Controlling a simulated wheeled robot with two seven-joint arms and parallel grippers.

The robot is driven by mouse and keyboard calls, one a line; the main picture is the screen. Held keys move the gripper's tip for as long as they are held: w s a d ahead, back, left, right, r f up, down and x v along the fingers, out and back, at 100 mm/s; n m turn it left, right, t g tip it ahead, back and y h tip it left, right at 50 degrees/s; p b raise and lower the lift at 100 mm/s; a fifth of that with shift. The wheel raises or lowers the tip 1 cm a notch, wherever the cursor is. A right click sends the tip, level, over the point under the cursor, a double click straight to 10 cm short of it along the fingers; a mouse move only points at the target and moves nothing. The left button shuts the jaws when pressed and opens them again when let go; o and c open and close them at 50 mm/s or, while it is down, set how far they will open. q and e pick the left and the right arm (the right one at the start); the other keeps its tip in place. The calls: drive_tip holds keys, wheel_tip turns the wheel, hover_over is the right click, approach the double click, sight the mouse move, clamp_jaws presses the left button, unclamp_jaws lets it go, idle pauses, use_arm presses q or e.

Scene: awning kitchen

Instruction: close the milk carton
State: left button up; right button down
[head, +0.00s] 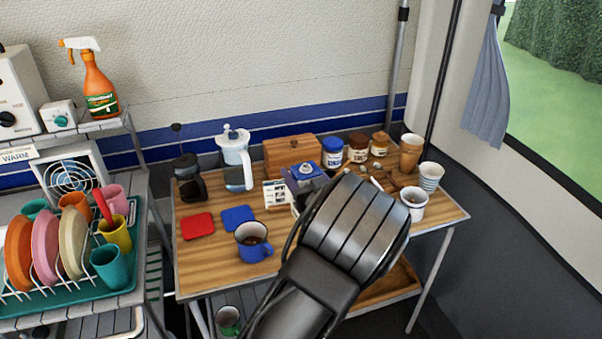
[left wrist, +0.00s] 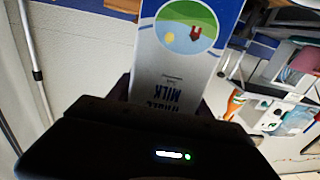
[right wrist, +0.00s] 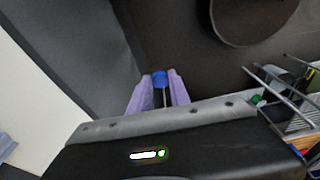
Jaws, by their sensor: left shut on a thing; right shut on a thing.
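The milk carton (left wrist: 178,65) fills the middle of the left wrist view, white and blue with a round picture and upside-down lettering. My left gripper (left wrist: 165,98) is shut on it. In the head view the carton's blue top (head: 304,172) with a pale round spout shows just beyond my dark left arm, which hides its lower part. No cap shows on the spout. My right gripper (right wrist: 159,90) is shut on a small blue cap (right wrist: 159,77), held between pale purple fingertips in the right wrist view. The right gripper is out of the head view.
A dish rack (head: 60,265) stands at the left. The table's front-left area is clear.

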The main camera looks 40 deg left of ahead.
use_arm(q)
drive_tip(key=o, duration=0.9)
clamp_jaws()
